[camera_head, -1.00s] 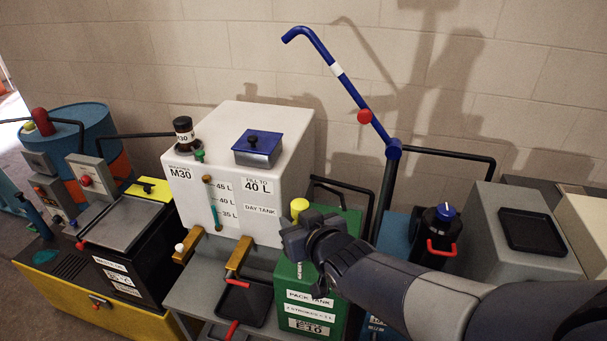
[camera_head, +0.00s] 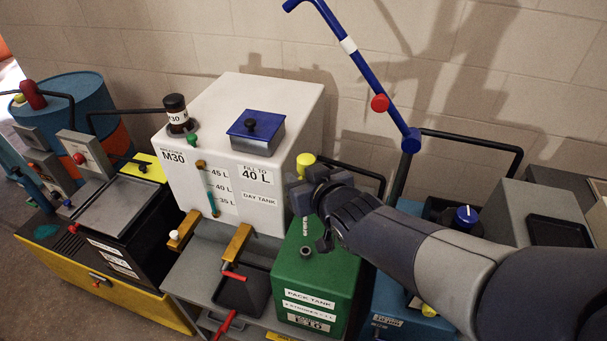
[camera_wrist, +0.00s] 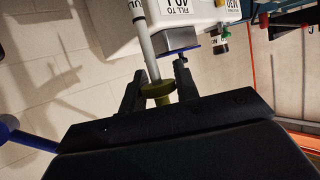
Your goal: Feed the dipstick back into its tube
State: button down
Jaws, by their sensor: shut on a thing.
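My gripper (camera_head: 308,192) is shut on the dipstick by its yellow knob (camera_head: 305,162), above the green pack tank (camera_head: 316,275). In the wrist view my two fingers (camera_wrist: 160,92) sit either side of the yellow-olive knob (camera_wrist: 158,88), and the pale dipstick rod (camera_wrist: 143,40) runs away from it, with dark lettering. In the head view a short piece of the rod (camera_head: 305,226) shows below my gripper. A small dark round tube mouth (camera_head: 306,252) stands on the tank's top, close under the rod. I cannot tell whether the rod's lower end is in it.
The white day tank (camera_head: 235,165) with its blue filler cap (camera_head: 254,133) stands close behind and left. A blue pump lever (camera_head: 360,75) rises to the right. A blue unit (camera_head: 392,300) is right of the green tank.

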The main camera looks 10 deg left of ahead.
notch_tip(320, 180, down, 6)
jog(key=b, duration=0.5)
jog(key=shift+r+b, duration=0.1)
jog(key=shift+b, duration=0.55)
dwell(1.5)
